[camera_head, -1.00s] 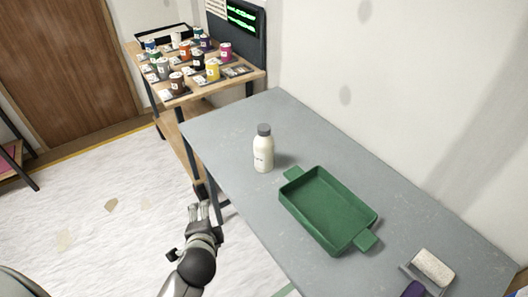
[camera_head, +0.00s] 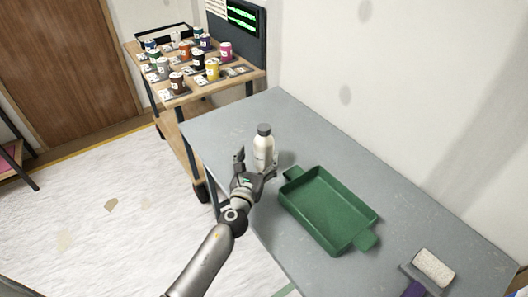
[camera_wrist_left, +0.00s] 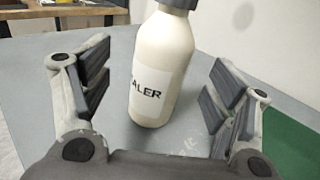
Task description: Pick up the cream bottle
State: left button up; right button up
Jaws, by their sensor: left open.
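The cream bottle (camera_head: 263,149) with a dark grey cap stands upright on the grey table. In the left wrist view the bottle (camera_wrist_left: 161,65) shows a white label reading "ALER", its first part turned out of sight. My left gripper (camera_head: 256,163) is at the bottle's near side. In the left wrist view its fingers (camera_wrist_left: 157,95) are spread wide, one on each side of the bottle, with gaps on both sides. The bottle stands a little beyond the palm, and the cap is partly cut off at the top of that view. My right gripper is not in view.
A green tray (camera_head: 291,190) lies on the grey table (camera_head: 222,117) just right of the bottle. A wooden cart (camera_head: 180,97) with several small cans stands behind the table. The far left tabletop is clear.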

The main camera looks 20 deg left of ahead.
aim_at(264, 143)
pick_arm(q)
jog(key=shift+w+d+r, duration=0.1)
jog(key=shift+w, duration=1.45)
jog(key=shift+w+r, duration=0.1)
jog(key=shift+w, duration=1.4)
jog(key=shift+r, duration=0.1)
jog(key=c, duration=1.4)
